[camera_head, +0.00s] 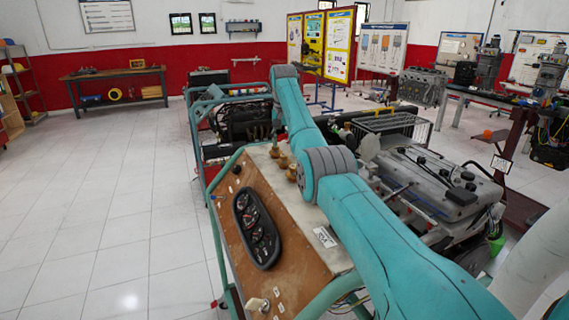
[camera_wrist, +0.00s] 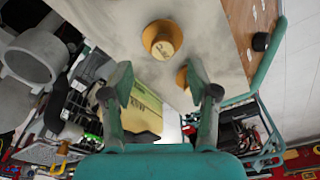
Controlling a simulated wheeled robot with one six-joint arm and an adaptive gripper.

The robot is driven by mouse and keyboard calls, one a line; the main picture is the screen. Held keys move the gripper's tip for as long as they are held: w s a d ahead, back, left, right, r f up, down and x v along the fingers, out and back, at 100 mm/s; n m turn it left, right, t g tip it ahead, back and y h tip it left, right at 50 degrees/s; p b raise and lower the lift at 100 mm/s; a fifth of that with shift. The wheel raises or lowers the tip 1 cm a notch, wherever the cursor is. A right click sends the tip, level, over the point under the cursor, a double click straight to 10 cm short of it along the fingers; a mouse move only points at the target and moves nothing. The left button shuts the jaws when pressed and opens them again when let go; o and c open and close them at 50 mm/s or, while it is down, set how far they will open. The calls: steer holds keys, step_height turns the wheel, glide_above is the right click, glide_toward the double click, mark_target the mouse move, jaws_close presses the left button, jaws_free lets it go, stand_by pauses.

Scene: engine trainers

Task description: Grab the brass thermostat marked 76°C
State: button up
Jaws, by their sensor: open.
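Small brass thermostats stand on the pale top ledge of an engine trainer's panel. In the head view one brass thermostat (camera_head: 292,172) is nearest, with others just behind it beside my arm. In the wrist view one brass thermostat (camera_wrist: 162,40) shows its round marked face, but I cannot read the marking surely. A second brass thermostat (camera_wrist: 182,77) is partly hidden behind my right finger. My gripper (camera_wrist: 158,76) is open and empty, its fingers apart and not visibly touching either thermostat.
The trainer's brown panel (camera_head: 262,225) carries a gauge cluster (camera_head: 256,228) and stands in a green tube frame. A grey engine (camera_head: 440,180) lies to the right. A workbench (camera_head: 115,86) stands at the back left. The tiled floor on the left is clear.

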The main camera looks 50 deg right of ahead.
mark_target(284, 155)
steer(key=f, duration=0.5)
steer(key=shift+w, duration=0.2)
jaws_close()
